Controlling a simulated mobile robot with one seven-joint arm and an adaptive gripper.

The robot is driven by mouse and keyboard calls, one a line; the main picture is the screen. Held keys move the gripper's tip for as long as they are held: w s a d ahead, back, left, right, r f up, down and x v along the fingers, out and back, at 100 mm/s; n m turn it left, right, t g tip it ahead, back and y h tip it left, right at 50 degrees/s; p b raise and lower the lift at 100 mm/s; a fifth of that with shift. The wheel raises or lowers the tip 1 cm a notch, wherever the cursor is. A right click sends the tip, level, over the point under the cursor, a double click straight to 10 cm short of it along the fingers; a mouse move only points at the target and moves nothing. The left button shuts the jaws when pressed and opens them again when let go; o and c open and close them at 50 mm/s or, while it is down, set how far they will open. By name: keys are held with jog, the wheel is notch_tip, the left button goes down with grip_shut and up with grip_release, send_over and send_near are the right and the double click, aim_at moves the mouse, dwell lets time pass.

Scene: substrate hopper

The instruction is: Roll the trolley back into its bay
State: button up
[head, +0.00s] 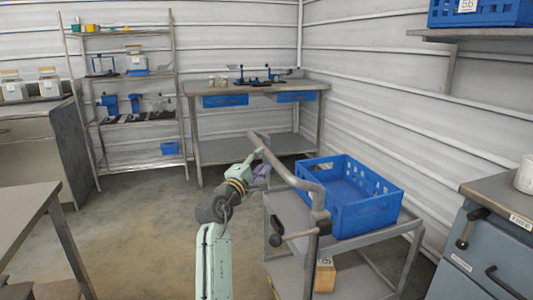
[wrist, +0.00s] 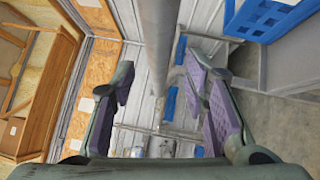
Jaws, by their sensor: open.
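The grey metal trolley (head: 286,212) stands in the right middle of the head view. Its bent push handle (head: 290,177) runs along its near left side. A blue crate (head: 362,214) sits on its top shelf. My gripper (head: 260,172) is at the handle, left of the trolley, partly hidden by my own arm and the bar. In the wrist view my gripper (wrist: 162,90) is open, with purple pads spread apart. The grey handle bar (wrist: 160,40) lies between the fingers in that picture; I see no pad clearly touching it. I cannot tell which space is the bay.
A workbench (head: 255,87) with blue drawers stands at the back wall, left of it a shelf rack (head: 130,108). A grey-blue cabinet (head: 480,255) is close at the right. A table (head: 25,210) is at near left. A small box (head: 325,274) sits on the trolley's lower shelf. Floor left of the trolley is clear.

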aim_at(266, 153)
jog(key=x, duration=0.5)
jog(key=shift+w, duration=0.1)
jog(key=shift+c, duration=0.5)
grip_shut()
